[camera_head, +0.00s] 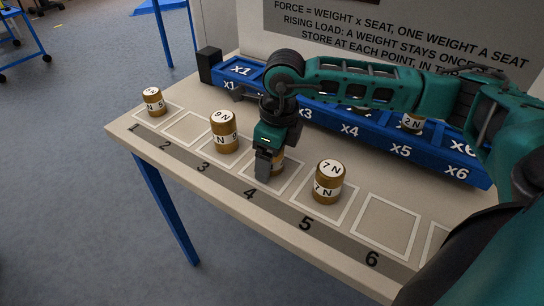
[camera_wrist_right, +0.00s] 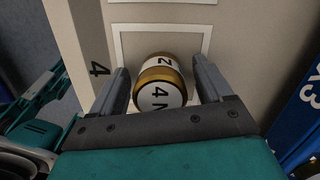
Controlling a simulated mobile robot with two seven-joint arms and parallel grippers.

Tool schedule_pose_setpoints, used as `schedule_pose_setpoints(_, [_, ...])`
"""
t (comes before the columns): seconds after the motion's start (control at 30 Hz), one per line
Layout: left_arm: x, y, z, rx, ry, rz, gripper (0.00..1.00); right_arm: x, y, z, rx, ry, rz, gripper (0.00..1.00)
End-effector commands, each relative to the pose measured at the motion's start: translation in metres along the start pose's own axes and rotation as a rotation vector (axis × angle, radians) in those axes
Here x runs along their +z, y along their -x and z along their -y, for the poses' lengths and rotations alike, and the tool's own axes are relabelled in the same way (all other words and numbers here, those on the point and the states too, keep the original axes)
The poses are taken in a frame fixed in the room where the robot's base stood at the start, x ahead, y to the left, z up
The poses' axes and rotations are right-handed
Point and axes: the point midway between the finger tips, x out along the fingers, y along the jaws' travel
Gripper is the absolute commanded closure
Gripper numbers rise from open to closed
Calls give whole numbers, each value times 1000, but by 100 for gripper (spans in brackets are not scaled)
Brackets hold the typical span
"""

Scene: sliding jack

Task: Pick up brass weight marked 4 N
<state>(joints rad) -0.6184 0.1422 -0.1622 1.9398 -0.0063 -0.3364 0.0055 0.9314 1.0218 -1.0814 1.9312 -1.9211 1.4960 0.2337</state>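The brass weight marked 4 N (camera_wrist_right: 160,88) has a white top and a white band. It stands in the white outlined square by the number 4. In the head view the weight (camera_head: 279,161) is mostly hidden behind my right gripper (camera_head: 270,160). My right gripper points down over it. In the right wrist view the two fingers of the right gripper (camera_wrist_right: 162,72) are on either side of the weight, with a visible gap at each side. The gripper is open. My left gripper is not in view.
A 9 N weight (camera_head: 224,132) stands left of the gripper and a 7 N weight (camera_head: 329,182) stands right of it. A 5 N weight (camera_head: 153,101) is at the far left. A blue rail (camera_head: 345,130) with marked seats runs behind, with a 2 N weight (camera_head: 412,122) there.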

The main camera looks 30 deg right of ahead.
Motion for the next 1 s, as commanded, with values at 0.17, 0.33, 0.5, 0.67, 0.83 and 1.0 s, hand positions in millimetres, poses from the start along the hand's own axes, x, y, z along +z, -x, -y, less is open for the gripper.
schedule_pose_setpoints(0.17, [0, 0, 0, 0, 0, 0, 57, 0, 0, 0, 0, 0, 0, 39])
schedule_pose_setpoints(0.33, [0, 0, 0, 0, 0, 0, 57, 0, 1, 0, 0, 0, 0, 55])
schedule_pose_setpoints(0.5, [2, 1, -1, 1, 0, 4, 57, 0, 1, 0, 0, 0, 0, 71])
schedule_pose_setpoints(0.67, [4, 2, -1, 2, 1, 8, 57, 0, 1, 0, 0, 0, 0, 87])
schedule_pose_setpoints(0.83, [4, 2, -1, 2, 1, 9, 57, 1, 2, 0, -1, 0, 3, 97])
schedule_pose_setpoints(1.0, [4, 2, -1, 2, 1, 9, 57, 1, 2, 0, -1, 0, 3, 97])
